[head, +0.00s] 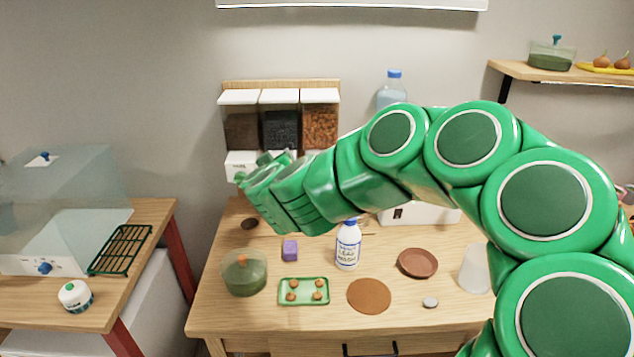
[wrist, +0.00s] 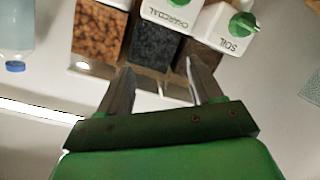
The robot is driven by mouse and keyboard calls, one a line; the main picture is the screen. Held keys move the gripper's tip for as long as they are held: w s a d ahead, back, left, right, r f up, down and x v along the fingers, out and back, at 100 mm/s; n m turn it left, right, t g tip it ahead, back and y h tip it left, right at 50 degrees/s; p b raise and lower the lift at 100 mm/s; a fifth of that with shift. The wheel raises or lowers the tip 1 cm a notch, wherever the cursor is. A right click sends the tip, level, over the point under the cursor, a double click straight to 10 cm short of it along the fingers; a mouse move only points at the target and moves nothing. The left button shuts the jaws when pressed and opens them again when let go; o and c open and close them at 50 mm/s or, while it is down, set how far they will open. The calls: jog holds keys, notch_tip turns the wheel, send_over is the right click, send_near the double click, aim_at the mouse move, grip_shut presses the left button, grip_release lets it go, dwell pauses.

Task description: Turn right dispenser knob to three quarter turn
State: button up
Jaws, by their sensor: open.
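The right dispenser (head: 320,117) holds orange-brown bark chips and stands at the right end of the wall rack. In the wrist view, which is turned over, it is the left bin (wrist: 98,32). Its knob is outside the wrist view and hidden behind my arm in the head view, so its angle cannot be told. My gripper (head: 262,168) is in front of the lower left of the rack. In the wrist view, my gripper (wrist: 160,66) has its fingers apart with nothing held, and they point toward the bins.
The charcoal dispenser (head: 280,125) and soil dispenser (head: 241,128) stand beside it. Their green knobs show in the wrist view: charcoal (wrist: 180,3) and soil (wrist: 242,23). A blue-capped bottle (head: 391,90) stands right of the rack. A white bottle (head: 348,245) and green tray (head: 303,291) are on the table.

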jog(key=d+f+g+h, duration=0.1)
jog(key=d+f+h, duration=0.6)
jog(key=f, duration=0.1)
jog(key=x, duration=0.7)
jog(key=shift+w+d+f, duration=0.15)
jog(key=shift+w+d, duration=0.05)
jog(key=c, duration=1)
jog(key=shift+g, duration=0.3)
